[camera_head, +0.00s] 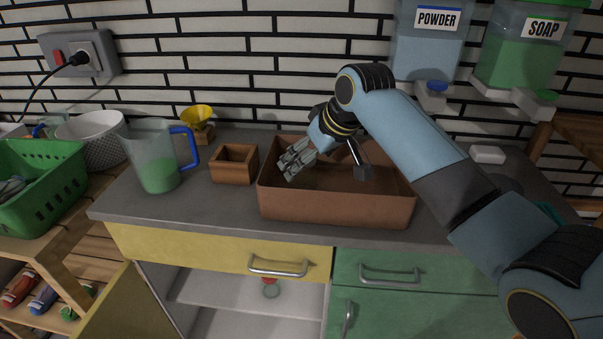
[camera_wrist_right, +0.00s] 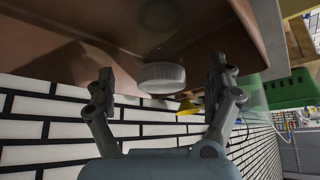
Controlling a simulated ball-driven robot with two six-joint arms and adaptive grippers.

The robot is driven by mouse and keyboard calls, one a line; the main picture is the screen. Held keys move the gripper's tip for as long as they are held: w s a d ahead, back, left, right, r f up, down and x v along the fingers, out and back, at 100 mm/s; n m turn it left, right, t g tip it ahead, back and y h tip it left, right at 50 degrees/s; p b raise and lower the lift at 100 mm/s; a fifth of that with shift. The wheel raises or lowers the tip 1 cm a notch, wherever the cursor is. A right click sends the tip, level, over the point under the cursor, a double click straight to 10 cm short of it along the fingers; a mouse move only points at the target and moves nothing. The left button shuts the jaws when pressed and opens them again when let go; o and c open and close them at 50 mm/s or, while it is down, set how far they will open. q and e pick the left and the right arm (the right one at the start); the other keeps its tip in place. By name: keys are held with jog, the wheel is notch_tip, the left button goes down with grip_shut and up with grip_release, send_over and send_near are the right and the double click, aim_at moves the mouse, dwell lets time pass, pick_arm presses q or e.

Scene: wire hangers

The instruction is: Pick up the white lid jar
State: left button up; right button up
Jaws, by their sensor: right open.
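In the right wrist view the white lid jar shows its ribbed white lid (camera_wrist_right: 162,76) clearly, with a dim, see-through body above it in the picture. It is at the brown bin (camera_wrist_right: 75,28). My right gripper (camera_wrist_right: 162,88) is open, with one finger on each side of the lid in the picture. I cannot tell whether either finger touches it. In the head view my right gripper (camera_head: 296,158) reaches into the left part of the brown bin (camera_head: 335,209). The jar cannot be made out there. My left gripper is out of view.
A small wooden box (camera_head: 233,168) and a measuring jug (camera_head: 157,160) with green liquid stand left of the bin. A yellow funnel (camera_head: 198,117) is behind them. A white block (camera_head: 487,154) lies at right. The bin's walls surround my right gripper.

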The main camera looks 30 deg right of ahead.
jog(key=x, duration=0.5)
jog(key=shift+s+f, duration=0.1)
jog(key=shift+s, duration=0.2)
jog(key=c, duration=1.2)
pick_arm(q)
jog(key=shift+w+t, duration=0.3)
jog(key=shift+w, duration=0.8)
pick_arm(e)
jog(key=shift+c, duration=1)
